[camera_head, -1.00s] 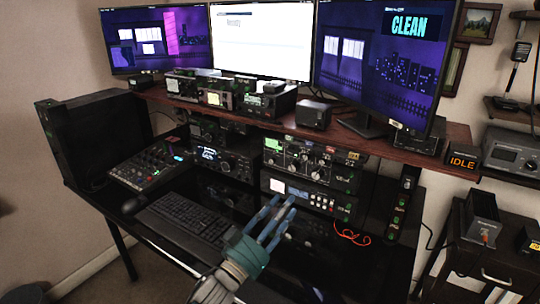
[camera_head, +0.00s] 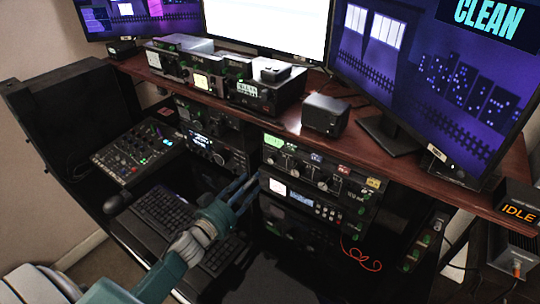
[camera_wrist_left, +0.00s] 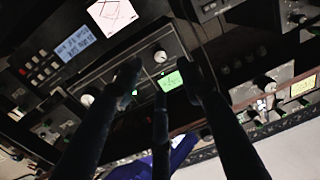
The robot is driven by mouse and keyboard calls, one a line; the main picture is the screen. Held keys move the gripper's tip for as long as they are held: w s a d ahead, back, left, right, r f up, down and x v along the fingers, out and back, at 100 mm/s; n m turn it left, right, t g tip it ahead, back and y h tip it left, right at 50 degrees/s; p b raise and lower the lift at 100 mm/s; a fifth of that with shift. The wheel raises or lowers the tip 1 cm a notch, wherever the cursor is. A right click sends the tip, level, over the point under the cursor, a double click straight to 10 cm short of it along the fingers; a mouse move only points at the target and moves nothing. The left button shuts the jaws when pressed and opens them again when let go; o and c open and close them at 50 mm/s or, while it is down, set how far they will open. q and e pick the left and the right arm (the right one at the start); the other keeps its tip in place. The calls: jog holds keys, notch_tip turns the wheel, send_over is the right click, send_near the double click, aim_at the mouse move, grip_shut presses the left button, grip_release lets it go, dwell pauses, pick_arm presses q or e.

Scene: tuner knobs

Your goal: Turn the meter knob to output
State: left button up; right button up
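The black tuner unit (camera_head: 318,172), with several knobs on its face, sits under the wooden shelf, right of centre in the head view. I cannot tell which knob is the meter knob. My left gripper (camera_head: 246,184) is in front of and left of this unit, its blue fingers pointing at the stacked equipment. In the left wrist view its dark fingers (camera_wrist_left: 160,100) are spread and hold nothing. That view shows a small pale knob (camera_wrist_left: 160,56) and a lit green display (camera_wrist_left: 171,80) beyond the fingers, partly hidden. My right gripper is out of view.
Below the tuner is a unit with a white screen (camera_head: 278,188). A black radio (camera_head: 205,150) stands to its left. A keyboard (camera_head: 165,215) and mixer (camera_head: 135,150) lie on the desk. The wooden shelf (camera_head: 400,160) overhangs.

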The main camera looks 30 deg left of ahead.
aim_at(271, 162)
pick_arm(q)
jog(key=w, duration=0.6)
jog(key=w+d+p, duration=0.1)
jog(key=w, duration=0.2)
jog(key=shift+w+d, duration=0.1)
jog(key=shift+w, duration=0.25)
grip_shut()
